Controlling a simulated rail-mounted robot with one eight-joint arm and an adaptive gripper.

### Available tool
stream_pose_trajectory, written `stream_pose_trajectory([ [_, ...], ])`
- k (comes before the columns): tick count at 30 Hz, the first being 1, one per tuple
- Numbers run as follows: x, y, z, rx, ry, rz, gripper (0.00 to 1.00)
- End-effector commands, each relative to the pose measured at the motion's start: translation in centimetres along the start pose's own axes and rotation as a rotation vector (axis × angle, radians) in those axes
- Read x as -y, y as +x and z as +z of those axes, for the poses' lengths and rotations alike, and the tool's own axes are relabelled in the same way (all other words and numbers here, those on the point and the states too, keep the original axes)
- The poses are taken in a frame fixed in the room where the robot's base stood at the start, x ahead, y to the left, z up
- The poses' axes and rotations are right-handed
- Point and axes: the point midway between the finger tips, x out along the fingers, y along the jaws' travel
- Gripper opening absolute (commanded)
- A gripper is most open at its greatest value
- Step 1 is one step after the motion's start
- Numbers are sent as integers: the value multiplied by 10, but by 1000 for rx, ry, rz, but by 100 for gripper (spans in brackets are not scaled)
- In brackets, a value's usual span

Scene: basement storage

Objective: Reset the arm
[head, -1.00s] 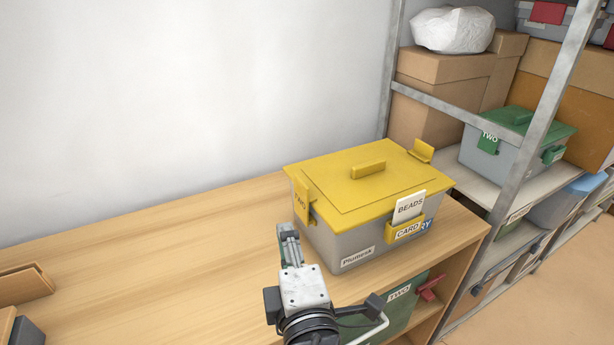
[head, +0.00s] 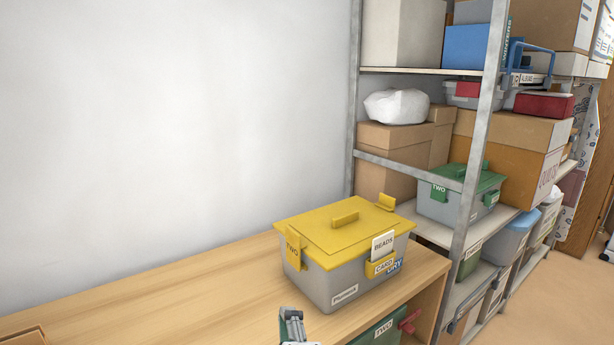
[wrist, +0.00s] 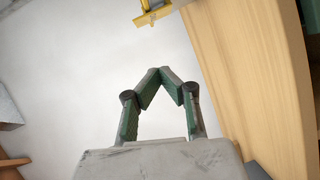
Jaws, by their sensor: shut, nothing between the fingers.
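My gripper (head: 293,322) shows at the bottom edge of the head view, in front of the grey box with the yellow lid. In the wrist view my gripper (wrist: 165,72) has its two green-padded fingers meeting at the tips, with nothing between them. The arm behind it is mostly out of the head view. The grey box (head: 335,285) stands closed on the wooden bench (head: 180,300), with a BEADS card in its yellow front holder. Part of its yellow fittings (wrist: 152,14) shows at the top of the wrist view, apart from the fingers.
A metal shelf rack (head: 471,150) with cardboard boxes and a green-lidded box (head: 460,207) stands to the right. A green box (head: 376,332) sits under the bench top. A wooden piece (head: 24,336) lies at the bench's left end. The bench's middle is clear.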

Motion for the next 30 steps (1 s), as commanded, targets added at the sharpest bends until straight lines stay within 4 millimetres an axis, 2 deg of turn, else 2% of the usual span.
stream_pose_trajectory([
  [8,-5,11,88,254,275,-135,0],
  [12,-5,4,133,393,457,-206,0],
  [18,-5,-18,182,567,735,-289,0],
  [24,-8,-48,211,704,1029,-351,0],
  [30,-14,-74,219,777,1276,-388,0],
])
